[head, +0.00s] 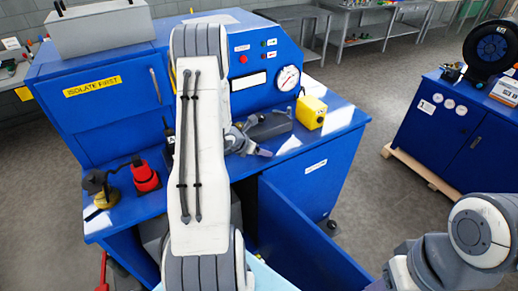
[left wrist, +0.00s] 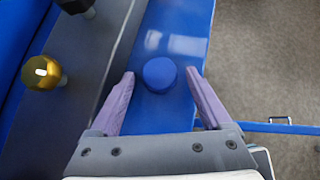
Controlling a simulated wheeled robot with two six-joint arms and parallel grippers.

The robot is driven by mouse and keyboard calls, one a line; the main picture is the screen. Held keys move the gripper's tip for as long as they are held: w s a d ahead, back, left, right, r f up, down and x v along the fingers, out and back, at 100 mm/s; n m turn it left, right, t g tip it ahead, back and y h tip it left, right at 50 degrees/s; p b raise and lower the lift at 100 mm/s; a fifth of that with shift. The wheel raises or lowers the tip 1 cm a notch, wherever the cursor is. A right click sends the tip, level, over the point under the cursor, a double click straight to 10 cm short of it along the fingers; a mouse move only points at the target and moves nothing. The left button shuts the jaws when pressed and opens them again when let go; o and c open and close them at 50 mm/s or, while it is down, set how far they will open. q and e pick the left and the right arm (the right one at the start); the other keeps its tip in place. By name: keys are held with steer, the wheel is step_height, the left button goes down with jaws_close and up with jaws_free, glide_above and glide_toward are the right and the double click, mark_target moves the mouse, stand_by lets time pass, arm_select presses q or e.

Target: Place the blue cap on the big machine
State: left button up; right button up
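The blue cap (left wrist: 159,74) is a short round disc on a blue surface in the left wrist view. My left gripper (left wrist: 161,73) is open, with its purple fingers on either side of the cap and a gap on both sides. Whether the cap rests on the surface or is just above it is hard to tell. The big machine (head: 110,105) is blue, with an "ISOLATE FIRST" label. In the head view my left gripper (head: 264,152) is over its front ledge (head: 338,117); the cap cannot be made out there. My right gripper is out of view.
On the ledge are a yellow box (head: 311,112), a grey block (head: 270,125) and a red object (head: 145,177). A gold knob (left wrist: 43,72) is left of the cap. An open blue door (head: 310,240) juts out below. Another blue cabinet (head: 450,125) stands right.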

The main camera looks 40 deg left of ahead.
arm_select(q)
steer(key=shift+r, duration=0.1)
steer(key=shift+r, duration=0.15)
steer(key=d+b+v, duration=0.1)
steer(key=b+v, duration=0.1)
steer(key=v, duration=0.9)
steer(key=s+d+r+m+g+h, duration=0.25)
steer(key=d+m, duration=0.75)
steer(key=d, duration=0.5)
steer(key=s+d+r+m+g+h, duration=0.1)
steer(key=d+r+m+g+h, duration=0.25)
steer(key=d+m, duration=0.8)
steer(key=s+d+r+m+g+y, duration=0.1)
steer(key=s+d+m+y, duration=0.2)
steer(key=s+m, duration=0.6)
steer(key=s+d+r+m+g+y, duration=0.1)
steer(key=s+d+m+g+y, duration=0.1)
steer(key=s+d+m, duration=0.5)
steer(key=shift+s+d+m+y, duration=0.35)
steer(key=shift+s+m, duration=0.75)
steer(key=shift+m, duration=1.35)
steer(key=shift+r, duration=0.1)
